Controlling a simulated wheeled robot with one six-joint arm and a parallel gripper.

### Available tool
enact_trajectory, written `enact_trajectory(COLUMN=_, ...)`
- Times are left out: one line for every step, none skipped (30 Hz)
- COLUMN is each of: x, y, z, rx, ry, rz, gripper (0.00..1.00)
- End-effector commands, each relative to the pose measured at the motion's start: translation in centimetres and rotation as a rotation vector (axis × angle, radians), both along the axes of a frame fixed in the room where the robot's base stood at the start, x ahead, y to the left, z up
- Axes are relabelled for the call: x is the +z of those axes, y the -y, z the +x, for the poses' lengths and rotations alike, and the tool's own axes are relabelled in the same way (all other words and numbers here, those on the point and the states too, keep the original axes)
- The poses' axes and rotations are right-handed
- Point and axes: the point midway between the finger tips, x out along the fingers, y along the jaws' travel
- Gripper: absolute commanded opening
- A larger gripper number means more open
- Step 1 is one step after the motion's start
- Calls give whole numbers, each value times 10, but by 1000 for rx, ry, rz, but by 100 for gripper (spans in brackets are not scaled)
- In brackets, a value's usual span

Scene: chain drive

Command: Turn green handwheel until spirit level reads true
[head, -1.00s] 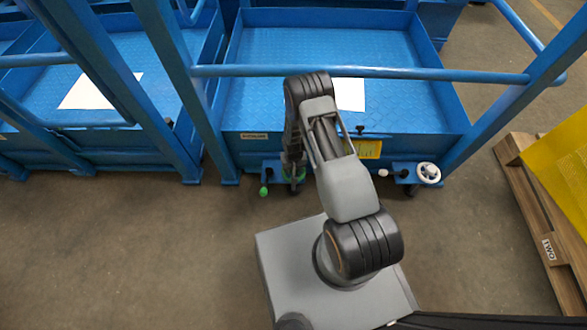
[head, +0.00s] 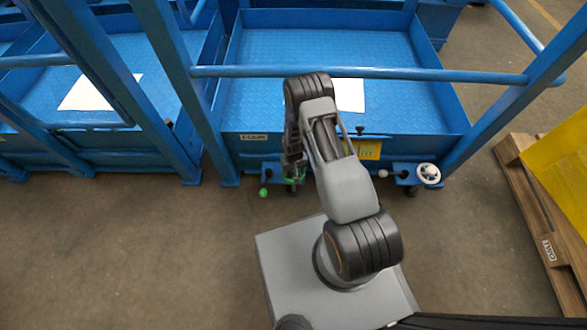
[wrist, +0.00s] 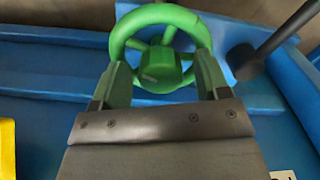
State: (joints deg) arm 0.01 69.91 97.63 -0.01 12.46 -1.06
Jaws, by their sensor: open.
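The green handwheel (wrist: 162,66) fills the upper middle of the wrist view, with its round rim, spokes and hub facing me. My gripper (wrist: 162,82) is open. Its two green-tinted fingers stand left and right at the lower part of the rim, with the hub between them; I cannot tell whether they touch the rim. In the head view, only a bit of the green handwheel (head: 297,178) shows below the blue platform's front, mostly hidden by my arm. I cannot make out a spirit level in either view.
A dark rod with a round end (wrist: 243,62) is close right of the wheel. A green ball knob (head: 263,193) hangs to its left. A wooden pallet (head: 540,220) stands at right. Floor at left is clear.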

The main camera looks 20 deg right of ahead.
Motion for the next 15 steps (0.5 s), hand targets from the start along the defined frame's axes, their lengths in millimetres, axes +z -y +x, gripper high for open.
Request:
enact_trajectory(x=4, y=0, z=0, rx=0, ry=1, rz=0, gripper=69)
enact_trajectory(x=6, y=0, z=1, rx=0, ry=1, rz=0, gripper=69)
enact_trajectory(x=11, y=0, z=1, rx=0, ry=1, rz=0, gripper=69)
enact_trajectory(x=16, y=0, z=1, rx=0, ry=1, rz=0, gripper=69)
enact_trajectory(x=21, y=0, z=1, rx=0, ry=1, rz=0, gripper=69)
enact_trajectory(x=28, y=0, z=1, rx=0, ry=2, rz=0, gripper=69)
enact_trajectory(x=35, y=0, z=1, rx=0, ry=2, rz=0, gripper=69)
enact_trajectory(x=41, y=0, z=1, rx=0, ry=2, rz=0, gripper=69)
enact_trajectory(x=50, y=0, z=1, rx=0, ry=3, rz=0, gripper=69)
enact_trajectory(x=56, y=0, z=1, rx=0, ry=3, rz=0, gripper=69)
enact_trajectory(x=63, y=0, z=1, rx=0, ry=3, rz=0, gripper=69)
enact_trajectory(x=71, y=0, z=1, rx=0, ry=3, rz=0, gripper=69)
enact_trajectory(x=77, y=0, z=1, rx=0, ry=3, rz=0, gripper=69)
enact_trajectory(x=83, y=0, z=1, rx=0, ry=3, rz=0, gripper=69)
enact_trajectory(x=90, y=0, z=0, rx=0, ry=1, rz=0, gripper=69)
